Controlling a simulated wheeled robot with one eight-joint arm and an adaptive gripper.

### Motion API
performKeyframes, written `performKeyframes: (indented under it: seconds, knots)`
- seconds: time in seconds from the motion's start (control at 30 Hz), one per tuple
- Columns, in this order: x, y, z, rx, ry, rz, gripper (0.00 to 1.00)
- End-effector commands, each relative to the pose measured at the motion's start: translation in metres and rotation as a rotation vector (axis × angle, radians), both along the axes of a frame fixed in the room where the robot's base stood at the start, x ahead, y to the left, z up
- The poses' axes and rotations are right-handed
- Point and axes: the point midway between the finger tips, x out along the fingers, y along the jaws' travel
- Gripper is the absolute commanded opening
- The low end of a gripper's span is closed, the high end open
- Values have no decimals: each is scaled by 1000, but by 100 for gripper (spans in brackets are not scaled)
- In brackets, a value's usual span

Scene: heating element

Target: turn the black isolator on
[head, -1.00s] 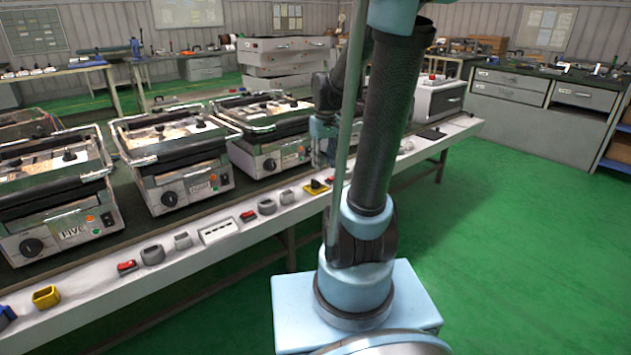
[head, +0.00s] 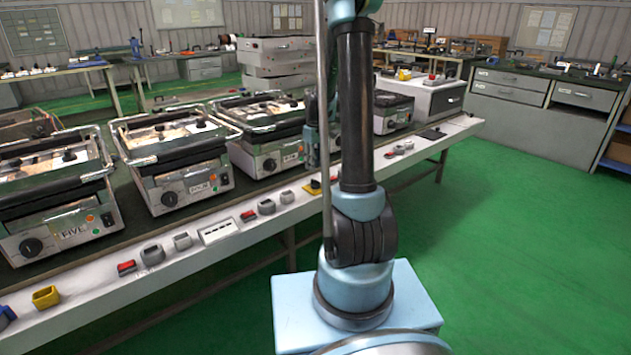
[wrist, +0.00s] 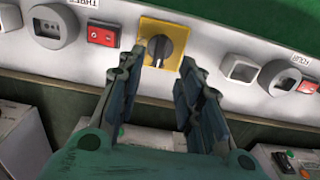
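The black isolator (wrist: 164,47) is a round rotary knob on a yellow square plate, fixed to the pale front rail of the bench. In the wrist view it sits near the top middle. The yellow plate (head: 314,187) also shows small in the head view, partly hidden by my arm. My gripper (wrist: 162,58) is open and empty. Its two fingers point at the knob, one to each side of it. The fingertips overlap the lower part of the plate in the picture; I cannot tell whether they touch it.
Grey sockets (wrist: 52,27) and a red switch (wrist: 102,35) are left of the isolator in the wrist view; a pale square fitting (wrist: 240,69) is right. Metal heating appliances (head: 180,180) stand along the bench in the head view. The green floor (head: 510,240) at right is clear.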

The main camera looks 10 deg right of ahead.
Motion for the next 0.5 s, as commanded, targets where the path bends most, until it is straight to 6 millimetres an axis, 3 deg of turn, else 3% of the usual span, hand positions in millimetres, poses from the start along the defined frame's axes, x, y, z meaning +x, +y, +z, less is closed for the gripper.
performKeyframes:
  seconds: [0.17,0.5]
  knots:
    - [1,0,-12,0,1,1,33]
    - [1,0,-55,0,0,1,33]
